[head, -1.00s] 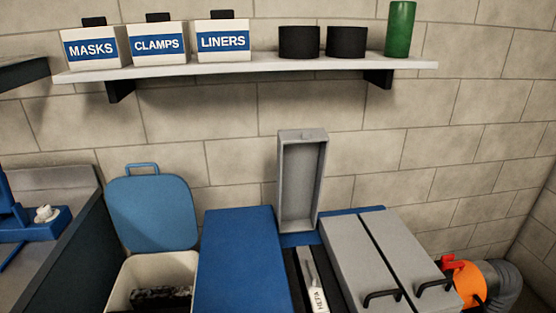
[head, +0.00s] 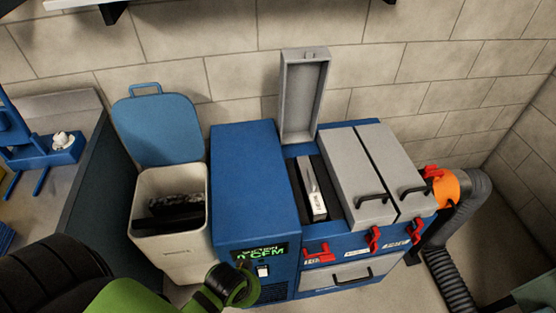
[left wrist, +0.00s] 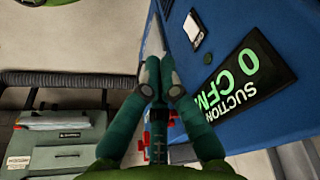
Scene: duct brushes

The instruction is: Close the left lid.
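The left lid (head: 303,95) is a grey, shallow, hollow panel standing open and upright at the back of the blue machine (head: 255,180). In front of it is an open slot (head: 292,190) holding a white-labelled filter (head: 312,185). My left gripper (head: 234,286) is low in front of the machine's display, well below and apart from the lid. In the left wrist view its fingers (left wrist: 157,50) are drawn together with nothing visible between them, beside the blue front panel. My right gripper is out of view; only a green arm part shows at bottom right.
Two grey lids with black handles (head: 370,200) lie closed to the right. Red latches (head: 318,254) line the front. An open bin with a blue lid (head: 157,130) stands left. An orange fitting and grey hose (head: 470,200) are at right.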

